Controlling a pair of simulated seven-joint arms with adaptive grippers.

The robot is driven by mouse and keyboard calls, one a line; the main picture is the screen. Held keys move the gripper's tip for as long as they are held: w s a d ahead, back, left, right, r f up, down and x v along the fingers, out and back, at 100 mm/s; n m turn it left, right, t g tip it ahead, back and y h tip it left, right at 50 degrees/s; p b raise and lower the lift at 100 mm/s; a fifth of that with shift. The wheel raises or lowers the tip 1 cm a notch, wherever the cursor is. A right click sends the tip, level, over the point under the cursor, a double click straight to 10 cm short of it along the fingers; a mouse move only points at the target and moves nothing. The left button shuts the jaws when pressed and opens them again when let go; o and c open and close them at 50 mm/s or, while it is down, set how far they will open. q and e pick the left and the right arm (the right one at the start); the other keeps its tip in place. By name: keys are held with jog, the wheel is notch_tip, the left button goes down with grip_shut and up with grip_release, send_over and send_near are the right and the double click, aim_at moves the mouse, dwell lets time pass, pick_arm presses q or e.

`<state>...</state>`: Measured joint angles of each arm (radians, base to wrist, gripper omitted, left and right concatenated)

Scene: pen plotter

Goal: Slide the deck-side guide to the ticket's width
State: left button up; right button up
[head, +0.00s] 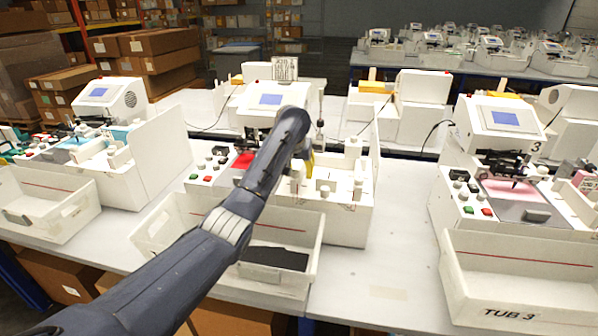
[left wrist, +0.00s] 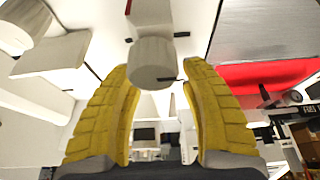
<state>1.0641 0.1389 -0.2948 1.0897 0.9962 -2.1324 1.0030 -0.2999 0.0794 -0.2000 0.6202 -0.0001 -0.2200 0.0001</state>
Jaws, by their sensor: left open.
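My left arm reaches from the lower left to the middle machine (head: 345,225) in the head view. Its gripper (head: 308,160) is mostly hidden there behind my arm, with a little yellow showing. In the left wrist view my left gripper (left wrist: 157,78) has its two yellow fingers apart. A white round knob (left wrist: 153,60) stands between and just beyond the fingertips; I cannot tell whether they touch it. A red surface (left wrist: 265,75) lies right of the fingers, and red also shows on the machine's deck in the head view (head: 243,160). I cannot tell the guide or ticket for certain.
An open white tub (head: 172,222) holding a dark flat piece (head: 275,258) stands before the middle machine. Similar machines stand left and right, with a tub marked TUB 3 (head: 520,285) at right. Bare table (head: 375,285) shows between the tubs.

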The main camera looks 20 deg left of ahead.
pick_arm(q)
jog(key=shift+f, duration=0.1)
grip_shut()
dwell(0.4)
